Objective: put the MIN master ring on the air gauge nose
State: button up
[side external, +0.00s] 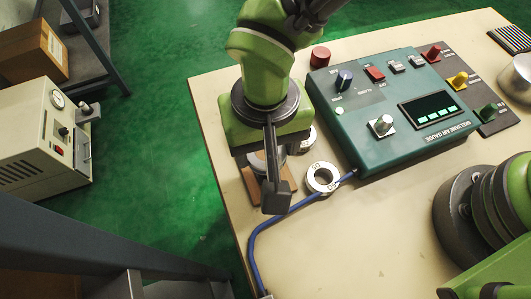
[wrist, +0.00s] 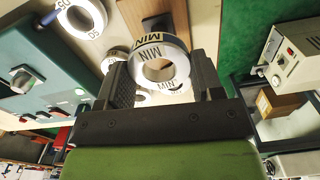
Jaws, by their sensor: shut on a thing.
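The MIN master ring (wrist: 150,52) is a pale metal ring with "MIN" lettering and a tan band. In the wrist view it sits between the two fingers of my gripper (wrist: 160,72), which is shut on it. In the side view my gripper (side external: 272,180) points down near the table's left edge, by a brown wooden block (side external: 252,186), and mostly hides the ring. I cannot tell whether the ring touches the block. The air gauge nose (side external: 383,124) is a short silver cylinder on a white square plate on the teal air gauge (side external: 375,158); nothing is around it.
Another ring (side external: 308,140) lies partly hidden behind my gripper. A red knob (side external: 320,56) and coloured valves (side external: 458,80) stand around the gauge. The front table is clear.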

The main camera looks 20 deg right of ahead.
notch_tip(320, 180, up, 3)
jog(key=shift+r, duration=0.2)
jog(key=shift+w+d+r, duration=0.2)
jog(key=shift+d+r, duration=0.2)
jog(key=shift+d, duration=0.15)
jog(key=shift+w+d+r, duration=0.2)
jog(key=shift+d+r, duration=0.2)
jog(key=shift+d, duration=0.1)
jog(key=w+d, duration=0.1)
jog(key=d, duration=0.8)
send_over(387, 117)
jog(key=shift+w+a+r, duration=0.1)
jog(key=shift+r, duration=0.3)
jog(key=shift+f, duration=2)
jog(key=shift+f, duration=0.15)
jog(key=shift+f, duration=0.8)
jog(key=shift+f, duration=0.75)
